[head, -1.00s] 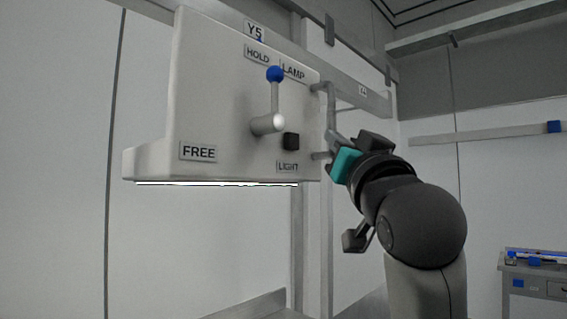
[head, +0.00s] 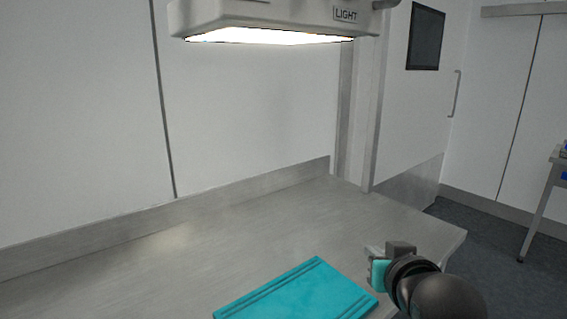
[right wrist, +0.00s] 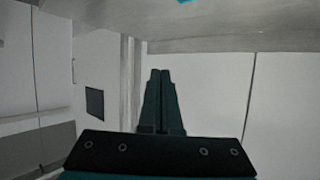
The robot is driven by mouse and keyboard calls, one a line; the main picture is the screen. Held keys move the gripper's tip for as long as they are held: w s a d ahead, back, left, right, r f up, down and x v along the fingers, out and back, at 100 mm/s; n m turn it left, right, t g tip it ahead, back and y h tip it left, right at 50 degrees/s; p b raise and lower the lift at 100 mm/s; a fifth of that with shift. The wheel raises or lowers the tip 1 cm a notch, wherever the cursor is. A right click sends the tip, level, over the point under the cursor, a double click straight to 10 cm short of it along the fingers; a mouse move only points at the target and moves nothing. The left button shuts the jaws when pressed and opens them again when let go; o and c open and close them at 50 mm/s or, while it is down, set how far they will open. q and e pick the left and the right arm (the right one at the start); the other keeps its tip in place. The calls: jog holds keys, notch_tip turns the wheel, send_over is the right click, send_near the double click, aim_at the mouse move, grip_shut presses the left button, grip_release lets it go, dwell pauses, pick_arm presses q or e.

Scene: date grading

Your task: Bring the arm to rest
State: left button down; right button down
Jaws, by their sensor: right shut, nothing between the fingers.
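My right gripper (head: 378,265) is over the right part of the steel bench, just right of the teal mat (head: 300,292) in the head view. Its fingers are shut with nothing between them. In the right wrist view the two dark fingers (right wrist: 160,78) lie side by side, touching along their length. The lit lamp housing (head: 275,22) is at the top of the head view, well above the gripper, with its LIGHT label in sight. Its lever is out of the picture. My left gripper is not in view.
The steel bench (head: 215,242) is bare apart from the mat, with a low upstand along the wall. A door with a dark window (head: 426,38) is beyond its right end. Part of another table (head: 545,200) stands at the far right. Floor between is clear.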

jog(key=s+f+n+g, duration=0.2)
jog(key=s+f+g, duration=0.8)
jog(key=s+f, duration=1.55)
jog(key=s+f+g+b, duration=0.1)
jog(key=s+f, duration=0.2)
jog(key=f, duration=1.9)
jog(key=s+d+f+g+b, duration=0.1)
jog(key=s+d+f, duration=0.1)
jog(key=s+f, duration=1.2)
jog(key=shift+s+d+f+n, duration=0.3)
jog(key=shift+s+d, duration=0.05)
jog(key=shift+s, duration=0.15)
